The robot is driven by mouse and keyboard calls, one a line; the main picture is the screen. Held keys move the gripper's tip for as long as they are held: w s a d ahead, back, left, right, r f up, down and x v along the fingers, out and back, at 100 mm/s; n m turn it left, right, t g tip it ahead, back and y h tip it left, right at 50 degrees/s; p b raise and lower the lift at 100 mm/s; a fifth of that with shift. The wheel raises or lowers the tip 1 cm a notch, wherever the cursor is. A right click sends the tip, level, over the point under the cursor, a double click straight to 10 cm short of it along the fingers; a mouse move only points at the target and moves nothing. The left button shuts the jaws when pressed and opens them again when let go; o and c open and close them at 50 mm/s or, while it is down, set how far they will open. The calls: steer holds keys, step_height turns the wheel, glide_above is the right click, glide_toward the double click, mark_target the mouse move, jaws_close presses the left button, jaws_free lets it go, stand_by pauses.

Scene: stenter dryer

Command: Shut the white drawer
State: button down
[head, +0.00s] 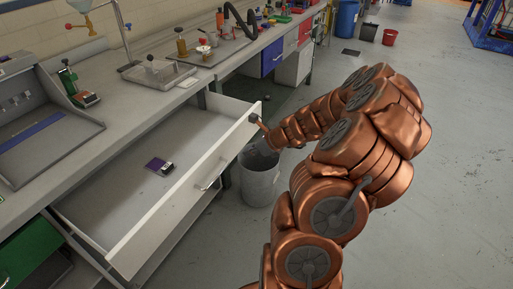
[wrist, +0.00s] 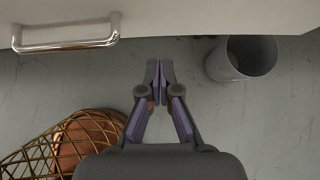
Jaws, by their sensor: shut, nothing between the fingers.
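The white drawer (head: 189,191) stands wide open under the bench at the left in the head view. A purple and dark small object (head: 160,166) lies on its floor. Its metal bar handle (head: 211,177) is on the front panel and also shows at the upper left of the wrist view (wrist: 68,46). Contact cannot be told.
A grey bin (head: 260,178) stands on the floor beside the drawer's far end; the wrist view shows it right of my fingers. A green drawer (head: 30,248) is at the lower left. The bench top (head: 130,85) holds trays and tools.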

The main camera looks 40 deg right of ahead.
mark_target(229, 153)
steer(key=shift+w+a+f+p, duration=0.1)
steer(key=shift+w+a+f, duration=0.25)
steer(key=shift+w, duration=0.6)
steer(key=shift+w+a+f+p, duration=0.15)
steer(key=shift+w+a+f, duration=0.2)
steer(key=shift+w, duration=0.6)
steer(key=shift+w+a+f+p, duration=0.1)
steer(key=shift+w+a+f, duration=0.2)
steer(key=shift+w, duration=0.65)
steer(key=shift+w, duration=0.1)
